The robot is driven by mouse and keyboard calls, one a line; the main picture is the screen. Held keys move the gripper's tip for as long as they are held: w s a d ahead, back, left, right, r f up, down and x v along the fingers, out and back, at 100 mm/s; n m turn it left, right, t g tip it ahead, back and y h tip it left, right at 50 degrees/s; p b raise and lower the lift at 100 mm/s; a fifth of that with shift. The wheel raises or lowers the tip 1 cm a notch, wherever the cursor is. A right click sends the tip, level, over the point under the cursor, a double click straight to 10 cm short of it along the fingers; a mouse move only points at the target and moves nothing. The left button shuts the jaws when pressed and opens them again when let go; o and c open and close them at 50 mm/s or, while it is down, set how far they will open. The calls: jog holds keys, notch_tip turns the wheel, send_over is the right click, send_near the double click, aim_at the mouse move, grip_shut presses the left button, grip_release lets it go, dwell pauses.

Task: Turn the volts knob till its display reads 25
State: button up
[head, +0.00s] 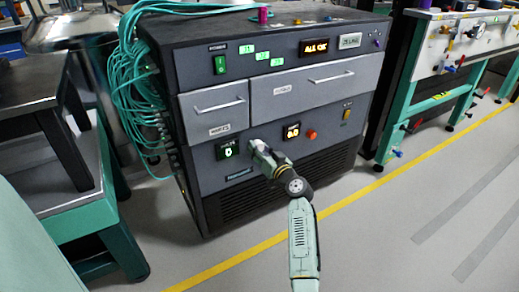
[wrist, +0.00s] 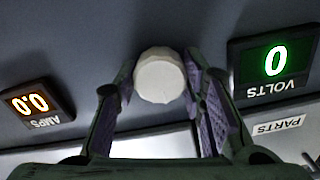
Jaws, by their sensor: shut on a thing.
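A pale round knob (wrist: 160,76) sits on the dark front panel between the two displays, and I take it to be the volts knob. My gripper (wrist: 162,84) has its purple-padded fingers on either side of the knob, shut on it. In the head view, my gripper (head: 258,150) reaches the cabinet front and hides the knob. The green volts display (wrist: 275,62) reads 0 and appears upside down in the wrist view; it also shows in the head view (head: 228,150).
The orange amps display (wrist: 36,103) reads 0.0. In the head view, a red-orange knob (head: 310,135) is to its right. Two drawers (head: 314,86) with handles are above. Teal cables (head: 145,75) hang on the cabinet's left side. Floor to the right is clear.

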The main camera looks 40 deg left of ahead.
jog(key=shift+c, duration=0.9)
jog(key=shift+m, duration=0.3)
jog(key=m, duration=0.4)
jog(key=m+p, duration=0.1)
jog(key=m, duration=0.4)
jog(key=shift+r+m, duration=0.15)
jog(key=shift+m, duration=0.15)
jog(key=m+p, duration=0.2)
jog(key=m, duration=0.3)
jog(key=shift+w+p, duration=0.1)
jog(key=shift+p, duration=0.2)
jog(key=m+p, duration=0.2)
jog(key=m, duration=0.3)
jog(key=shift+m+p, duration=0.3)
jog(key=o, duration=1.1)
